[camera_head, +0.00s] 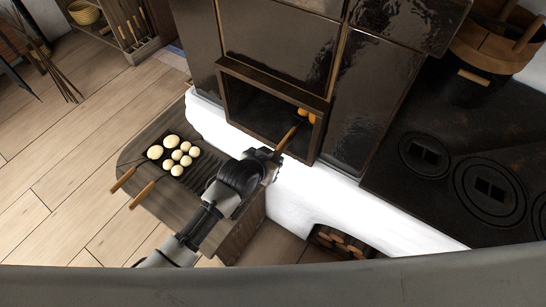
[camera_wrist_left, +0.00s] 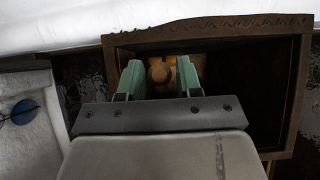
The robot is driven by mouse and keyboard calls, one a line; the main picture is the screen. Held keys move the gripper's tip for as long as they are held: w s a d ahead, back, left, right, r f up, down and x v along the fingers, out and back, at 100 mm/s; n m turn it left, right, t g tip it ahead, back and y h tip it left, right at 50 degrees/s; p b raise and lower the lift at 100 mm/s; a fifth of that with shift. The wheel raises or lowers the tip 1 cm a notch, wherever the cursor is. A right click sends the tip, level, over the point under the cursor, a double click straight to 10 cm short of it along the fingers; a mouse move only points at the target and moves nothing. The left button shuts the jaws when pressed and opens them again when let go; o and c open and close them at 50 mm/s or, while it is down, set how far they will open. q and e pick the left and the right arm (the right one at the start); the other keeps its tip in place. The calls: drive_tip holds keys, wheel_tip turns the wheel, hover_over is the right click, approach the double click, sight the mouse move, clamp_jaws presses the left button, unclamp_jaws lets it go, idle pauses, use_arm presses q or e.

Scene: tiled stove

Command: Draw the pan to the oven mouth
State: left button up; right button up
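The oven mouth (camera_head: 262,108) is a dark square opening with a brown frame in the tiled stove; its frame also shows in the left wrist view (camera_wrist_left: 208,30). A wooden pan handle (camera_head: 291,134) sticks out of the opening at its right side. Orange-brown round pieces (camera_head: 308,115) show at its inner end; the pan body is mostly hidden in the dark. My left gripper (camera_head: 272,156) is at the handle's outer end. In the left wrist view its green fingers (camera_wrist_left: 160,78) stand apart, with the rounded handle end (camera_wrist_left: 160,72) between them. My right gripper is not in view.
A wooden bench (camera_head: 200,205) left of the stove holds dark pans with several pale dough balls (camera_head: 177,157) and two wooden handles. A black cooktop (camera_head: 460,160) with a wooden bucket (camera_head: 490,45) is at the right. Firewood (camera_head: 340,241) lies in a low niche.

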use_arm(q)
drive_tip(key=c, duration=0.6)
drive_tip(key=shift+r, duration=0.1)
clamp_jaws()
drive_tip(key=s+a+p, duration=0.6)
drive_tip(key=s, duration=0.2)
idle(0.5)
drive_tip(key=shift+s, duration=0.1)
drive_tip(key=o, duration=1)
unclamp_jaws()
